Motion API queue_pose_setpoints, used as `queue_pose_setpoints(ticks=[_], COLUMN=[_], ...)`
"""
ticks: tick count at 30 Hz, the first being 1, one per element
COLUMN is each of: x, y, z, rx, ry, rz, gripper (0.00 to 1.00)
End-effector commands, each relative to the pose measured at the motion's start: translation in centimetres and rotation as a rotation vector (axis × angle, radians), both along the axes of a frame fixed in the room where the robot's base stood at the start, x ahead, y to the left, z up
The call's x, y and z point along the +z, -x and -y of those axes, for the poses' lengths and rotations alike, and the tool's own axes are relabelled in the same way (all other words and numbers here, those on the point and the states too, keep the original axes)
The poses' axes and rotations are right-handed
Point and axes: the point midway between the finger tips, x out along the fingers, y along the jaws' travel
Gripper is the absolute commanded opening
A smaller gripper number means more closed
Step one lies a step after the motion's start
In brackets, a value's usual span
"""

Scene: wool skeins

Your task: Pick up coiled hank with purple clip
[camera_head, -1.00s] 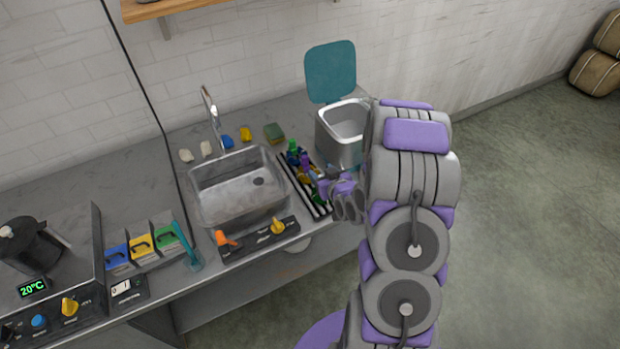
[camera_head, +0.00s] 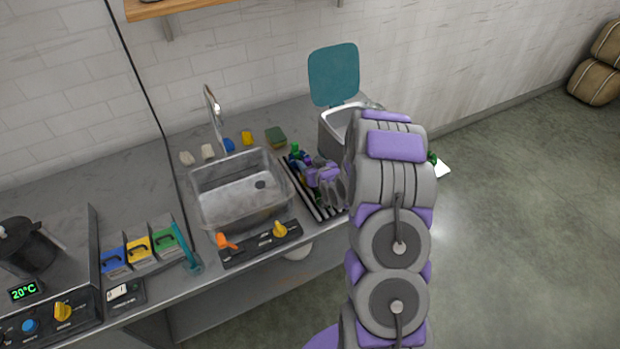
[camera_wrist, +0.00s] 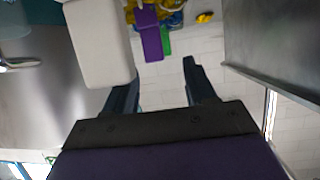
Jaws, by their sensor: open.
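Several coloured skeins and clips lie crowded on the striped rack (camera_head: 322,211) right of the sink in the head view. A purple clip-like piece (camera_wrist: 151,37) shows near the top of the wrist view, beside a green piece (camera_wrist: 166,41) and yellow and blue wool (camera_wrist: 174,8). Which hank it belongs to is hard to tell. My gripper (camera_wrist: 160,70) is open and empty, its two fingers apart, with the purple piece ahead of the fingertips. In the head view my gripper is over the rack and hides part of it.
The sink (camera_head: 212,211) is left of the rack. An open metal bin (camera_head: 331,131) with a teal lid (camera_head: 333,75) stands behind it. Sponges line the sink's back edge, with knobs (camera_head: 280,229) in front. A pale block fills the wrist view's upper left.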

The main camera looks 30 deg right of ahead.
Motion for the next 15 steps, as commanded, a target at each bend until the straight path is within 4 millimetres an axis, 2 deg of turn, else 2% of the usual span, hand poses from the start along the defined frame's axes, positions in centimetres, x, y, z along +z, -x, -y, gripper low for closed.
queue_pose_setpoints(ticks=[3, 6, 13, 15], x=[-0.9, -1.2, -1.1, -1.1], y=[-1.6, -2.3, -2.5, -2.5], z=[0.3, 0.4, 0.4, 0.4], rx=[0.001, -0.001, -0.002, -0.002], ry=[-0.001, -0.003, -0.001, -0.001], rz=[0.004, 0.001, 0.001, 0.001], gripper=[0.55, 0.55, 0.55, 0.49])
